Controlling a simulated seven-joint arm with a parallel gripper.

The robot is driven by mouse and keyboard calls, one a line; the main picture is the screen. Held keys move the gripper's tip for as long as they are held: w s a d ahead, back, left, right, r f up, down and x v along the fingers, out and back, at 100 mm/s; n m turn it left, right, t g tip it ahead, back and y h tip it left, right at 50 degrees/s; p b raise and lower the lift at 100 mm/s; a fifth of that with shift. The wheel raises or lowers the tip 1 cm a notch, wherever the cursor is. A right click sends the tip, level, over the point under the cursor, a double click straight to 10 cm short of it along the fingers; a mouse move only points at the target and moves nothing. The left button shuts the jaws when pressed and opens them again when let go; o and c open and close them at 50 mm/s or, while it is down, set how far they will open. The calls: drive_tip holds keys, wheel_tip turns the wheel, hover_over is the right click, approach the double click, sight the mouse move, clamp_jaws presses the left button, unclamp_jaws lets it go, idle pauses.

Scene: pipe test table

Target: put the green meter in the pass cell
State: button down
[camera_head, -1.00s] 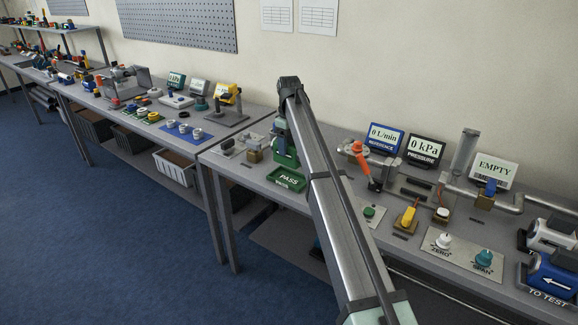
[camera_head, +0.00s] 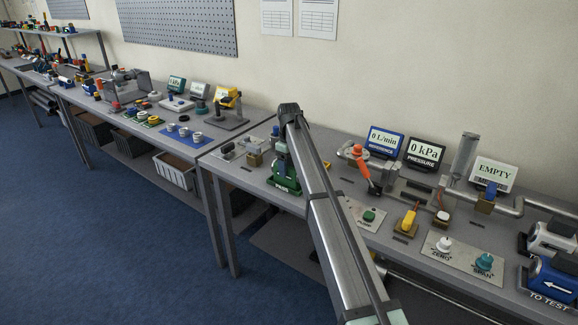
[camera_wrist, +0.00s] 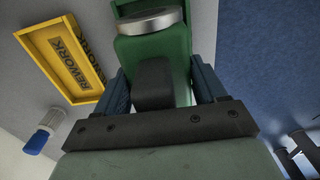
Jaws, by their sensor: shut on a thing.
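My gripper (camera_wrist: 160,92) is shut on the green meter (camera_wrist: 140,50), which has a pale metal ring at its far end in the wrist view. In the head view the green meter (camera_head: 284,168) is low at the pass cell (camera_head: 283,187), a green tray labelled PASS near the table's front edge. My gripper (camera_head: 281,150) is above it, partly hidden by my arm. I cannot tell whether the meter touches the tray floor.
A yellow REWORK tray (camera_wrist: 68,62) is left of the meter in the wrist view. A blue-capped object (camera_wrist: 38,140) lies below it. In the head view, a green-button panel (camera_head: 367,215) and an orange-handled valve (camera_head: 360,160) are right of my arm.

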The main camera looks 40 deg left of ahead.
drive_tip(key=shift+c, duration=0.4)
unclamp_jaws()
wheel_tip(320, 180, up, 12)
drive_tip(key=shift+r, duration=0.1)
idle(0.4)
